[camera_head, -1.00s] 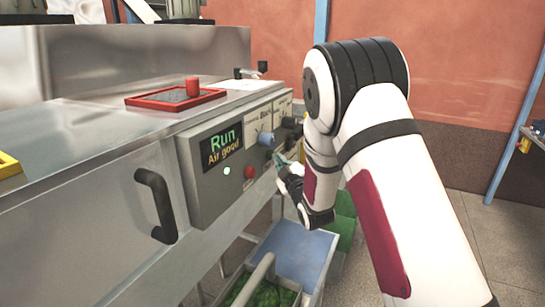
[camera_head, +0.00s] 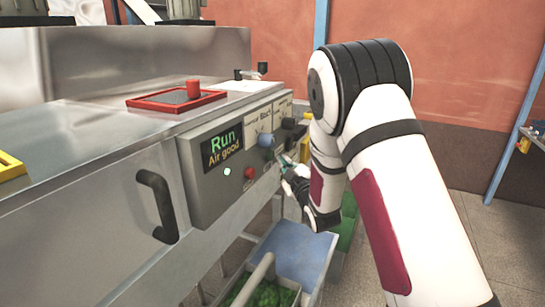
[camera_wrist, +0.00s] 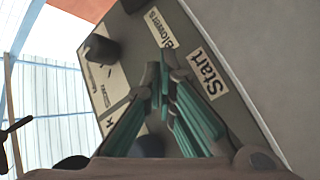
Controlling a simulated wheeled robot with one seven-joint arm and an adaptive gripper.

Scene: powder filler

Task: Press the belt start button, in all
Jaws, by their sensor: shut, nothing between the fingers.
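The grey control panel (camera_head: 205,190) on the machine's side has a screen (camera_head: 222,148) reading "Run" and "Air good". Below the screen are a pale lit button (camera_head: 227,172) and a red button (camera_head: 249,173). A blue knob (camera_head: 266,140) is further right. My gripper (camera_head: 283,160) is at the panel's right part, beside the blue knob. In the wrist view my gripper (camera_wrist: 160,78) has its teal fingers shut and empty, tips in front of the panel next to the "Start" label (camera_wrist: 205,73). Contact cannot be told. The button by that label is hidden by the fingers.
A red-framed tray (camera_head: 175,98) lies on the steel top, and a black handle (camera_head: 157,205) sticks out left of the panel. A blue chute (camera_head: 297,252) and a bin with green contents (camera_head: 265,296) are below. In the wrist view, a black knob (camera_wrist: 103,50) is nearby.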

